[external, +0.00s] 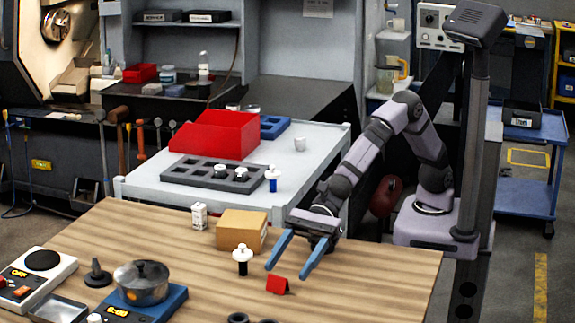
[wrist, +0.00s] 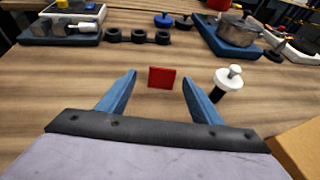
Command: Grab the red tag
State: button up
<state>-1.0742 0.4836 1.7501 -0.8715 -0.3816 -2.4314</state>
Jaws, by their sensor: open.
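The red tag (external: 278,285) is a small folded red piece standing on the wooden table, near the front middle in the external view. In the wrist view the red tag (wrist: 162,78) stands ahead of the fingertips, between their lines. My gripper (external: 292,268) has two blue fingers, spread open with nothing between them, and it points down toward the table beside the tag. In the wrist view my gripper (wrist: 160,82) shows one finger on each side of the tag's line. I cannot tell the exact gap between fingertips and tag.
A black-and-white plunger-like piece (external: 242,260) stands close to the left finger; it also shows in the wrist view (wrist: 228,82). A cardboard box (external: 241,230) stands behind it. Black rings (external: 238,318) lie at the front. A pot (external: 142,284) sits on a blue scale at left.

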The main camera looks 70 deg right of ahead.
aim_at(279, 280)
jog(key=shift+p+x, duration=0.95)
jog(key=shift+x, duration=1.6)
jog(key=shift+w+d+f, duration=0.1)
jog(key=shift+w+f, duration=0.05)
jog(key=c, duration=1.1)
